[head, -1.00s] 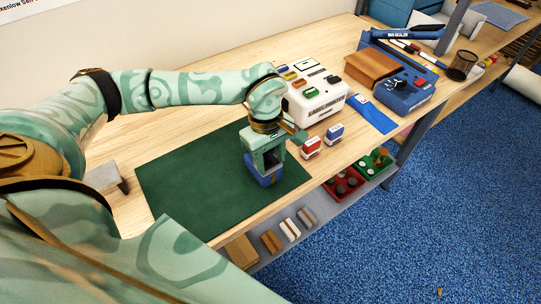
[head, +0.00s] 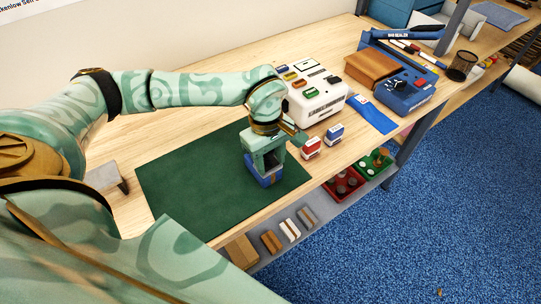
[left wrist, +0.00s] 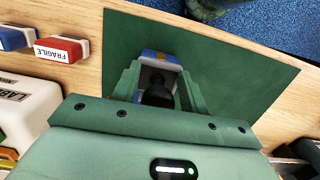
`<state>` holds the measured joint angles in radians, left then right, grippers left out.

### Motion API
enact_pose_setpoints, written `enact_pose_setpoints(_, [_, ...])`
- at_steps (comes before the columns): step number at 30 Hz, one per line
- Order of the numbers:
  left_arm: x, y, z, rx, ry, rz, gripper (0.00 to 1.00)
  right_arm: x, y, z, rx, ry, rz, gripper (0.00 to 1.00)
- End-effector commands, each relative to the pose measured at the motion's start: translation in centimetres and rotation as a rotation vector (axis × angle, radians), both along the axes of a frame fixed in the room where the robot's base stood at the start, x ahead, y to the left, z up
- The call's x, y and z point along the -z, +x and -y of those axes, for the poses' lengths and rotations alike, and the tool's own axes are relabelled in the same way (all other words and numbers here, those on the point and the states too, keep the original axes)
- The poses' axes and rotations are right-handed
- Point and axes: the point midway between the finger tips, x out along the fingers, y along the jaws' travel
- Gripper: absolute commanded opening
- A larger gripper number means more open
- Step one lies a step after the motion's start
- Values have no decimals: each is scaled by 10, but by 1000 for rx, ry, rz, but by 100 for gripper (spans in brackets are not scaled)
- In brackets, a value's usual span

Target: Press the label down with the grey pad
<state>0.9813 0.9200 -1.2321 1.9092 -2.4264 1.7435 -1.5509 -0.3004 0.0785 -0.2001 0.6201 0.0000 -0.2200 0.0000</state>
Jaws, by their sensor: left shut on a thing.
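A small blue carton (head: 266,178) with a tan strip stands on the green mat (head: 190,190). It also shows in the left wrist view (left wrist: 160,57), partly covered by what I hold. My left gripper (head: 263,158) is right above the carton, pointing down. In the left wrist view its fingers (left wrist: 157,88) are shut on the dark knob-like handle (left wrist: 157,94) of a tool, seemingly the pad. The pad's underside is hidden, so I cannot tell whether it touches the carton. I cannot make out the label. My right gripper is not in view.
A red stamp (head: 311,147) and a blue stamp (head: 334,134) stand just right of the mat. A white label machine (head: 316,98) is behind them. A grey block-like tool (head: 103,175) lies left of the mat. The mat's left part is clear.

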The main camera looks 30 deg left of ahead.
Motion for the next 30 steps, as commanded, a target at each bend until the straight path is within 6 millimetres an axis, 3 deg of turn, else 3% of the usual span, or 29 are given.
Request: enact_pose_setpoints(30, [-1, 5, -14, -1, 1, -2, 25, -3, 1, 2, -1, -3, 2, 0])
